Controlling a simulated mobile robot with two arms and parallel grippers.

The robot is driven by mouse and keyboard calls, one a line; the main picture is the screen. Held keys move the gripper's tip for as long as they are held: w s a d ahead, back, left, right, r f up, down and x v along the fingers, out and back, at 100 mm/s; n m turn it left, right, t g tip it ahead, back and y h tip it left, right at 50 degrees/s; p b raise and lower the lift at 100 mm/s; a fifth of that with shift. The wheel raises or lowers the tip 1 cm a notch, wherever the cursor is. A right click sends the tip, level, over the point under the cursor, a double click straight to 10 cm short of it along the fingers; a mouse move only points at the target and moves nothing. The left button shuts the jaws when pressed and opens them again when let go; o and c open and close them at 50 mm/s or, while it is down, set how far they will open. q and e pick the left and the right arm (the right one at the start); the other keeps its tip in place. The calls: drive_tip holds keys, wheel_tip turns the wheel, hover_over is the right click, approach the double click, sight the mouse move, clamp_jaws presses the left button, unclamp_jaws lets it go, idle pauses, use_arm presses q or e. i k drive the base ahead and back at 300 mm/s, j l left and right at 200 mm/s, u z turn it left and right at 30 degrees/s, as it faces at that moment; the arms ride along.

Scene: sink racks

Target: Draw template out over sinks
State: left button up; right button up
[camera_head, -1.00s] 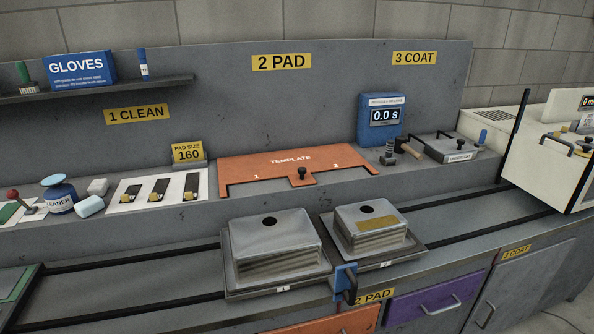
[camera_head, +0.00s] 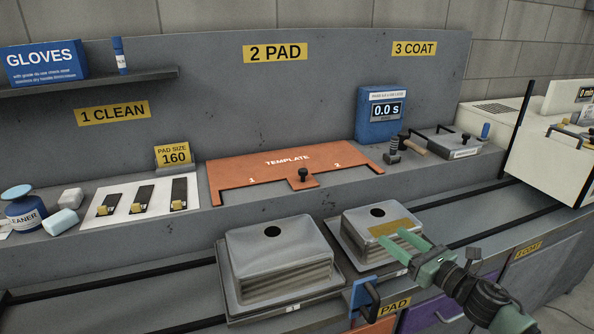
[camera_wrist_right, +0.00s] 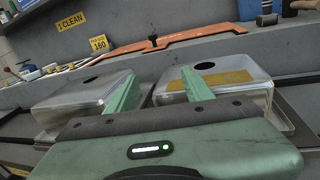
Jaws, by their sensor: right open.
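The orange template (camera_head: 240,178), marked 1 and 2, lies on the raised back ledge behind the sinks. Its black knob (camera_head: 303,174) stands at its front middle. It also shows at the top of the right wrist view (camera_wrist_right: 200,35). Two upturned metal sinks, a left one (camera_head: 275,250) and a right one (camera_head: 352,228), sit on numbered plates in front of the ledge. My right gripper (camera_head: 393,239) has its green fingers apart and empty, over the front of the right sink in the head view and away from the knob. My left gripper is not in view.
A blue handle (camera_head: 362,293) sticks up at the front between the sink plates. A blue timer (camera_head: 381,114) and small tools stand right of the template. A pad size sign (camera_head: 173,156) and a white card with pads (camera_head: 127,205) are left of it.

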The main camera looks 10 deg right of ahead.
sight(297, 165)
drive_tip(key=i+j, duration=0.3)
drive_tip(key=i, duration=0.15)
drive_tip(key=i+j, duration=0.3)
drive_tip(key=i, duration=0.15)
